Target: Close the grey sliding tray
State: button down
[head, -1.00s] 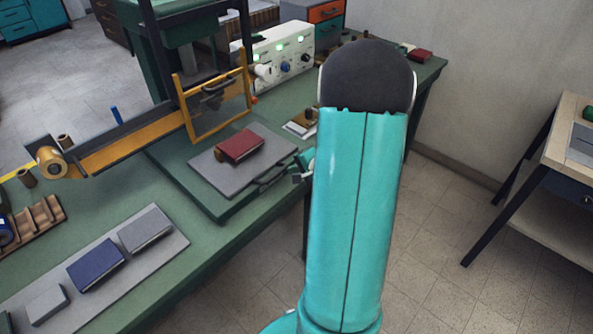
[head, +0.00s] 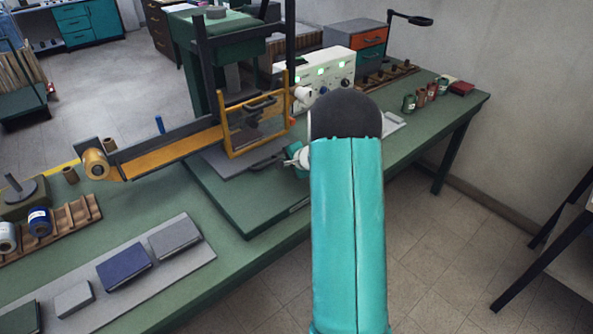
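The grey sliding tray (head: 232,168) is on the green press base, mostly back behind and under the yellow-framed guard (head: 228,138). A grey strip and its dark front handle (head: 264,164) still show in front of the guard. The red book cannot be made out on it now. My gripper (head: 291,160) is at the right end of the handle, close to it or touching it; I cannot tell which. My teal arm hides much of the gripper, so its fingers are not clear.
The green bench holds a grey board (head: 200,250) with several books at front left. A white control box (head: 325,68) with green lights stands behind the tray. An orange-yellow beam (head: 165,152) runs left from the press. Open floor lies right of the bench.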

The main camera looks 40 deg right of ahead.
jog(key=shift+w, duration=0.75)
jog(key=shift+w+r, duration=0.1)
jog(key=shift+r, duration=0.05)
jog(key=shift+w+a, duration=0.1)
jog(key=shift+w, duration=0.05)
